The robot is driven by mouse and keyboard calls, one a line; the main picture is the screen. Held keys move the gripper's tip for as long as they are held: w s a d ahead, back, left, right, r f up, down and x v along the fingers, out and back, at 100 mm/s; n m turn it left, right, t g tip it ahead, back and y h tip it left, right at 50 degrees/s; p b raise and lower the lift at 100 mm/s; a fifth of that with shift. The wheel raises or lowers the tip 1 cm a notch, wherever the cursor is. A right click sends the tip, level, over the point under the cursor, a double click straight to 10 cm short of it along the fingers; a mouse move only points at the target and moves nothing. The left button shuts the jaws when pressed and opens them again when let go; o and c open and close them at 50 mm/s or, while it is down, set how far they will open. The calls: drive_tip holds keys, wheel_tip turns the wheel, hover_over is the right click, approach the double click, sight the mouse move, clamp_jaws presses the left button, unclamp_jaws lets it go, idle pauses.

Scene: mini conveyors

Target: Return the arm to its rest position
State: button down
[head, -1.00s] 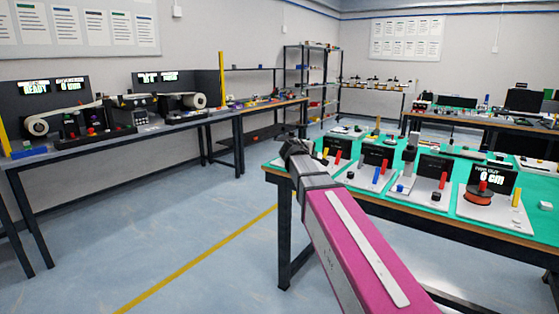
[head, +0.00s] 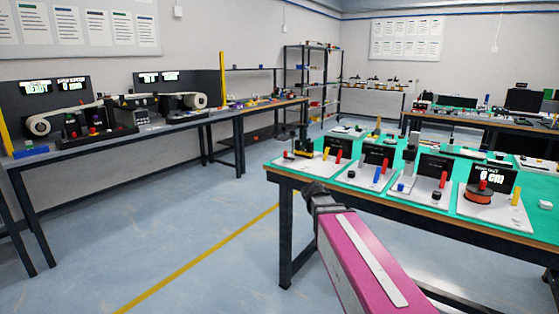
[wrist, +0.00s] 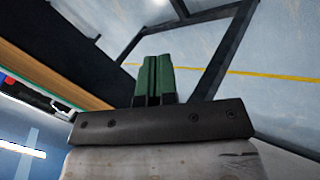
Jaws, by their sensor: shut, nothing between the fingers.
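My arm shows as a pink link with a white strip, reaching up from the bottom of the head view. Its dark end is in front of the green-topped table (head: 340,182), lower than the tabletop. My gripper (wrist: 153,62) shows in the wrist view as two green fingers side by side, shut with nothing between them. The fingers point toward the floor and the dark table legs. In the head view I cannot make out the fingers.
Small machines with coloured posts and a reel (head: 479,194) stand on the green table. A long bench (head: 120,138) with a mini conveyor (head: 75,112) runs along the left wall. The floor (head: 190,215) between them, with a yellow line, is clear.

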drive_tip(key=s+f+m+g+y, duration=0.5)
drive_tip(key=s+f, duration=1)
drive_tip(key=s, duration=0.2)
drive_tip(key=shift+s+m, duration=0.15)
drive_tip(key=shift+m, duration=0.15)
drive_tip(key=shift+a, duration=0.1)
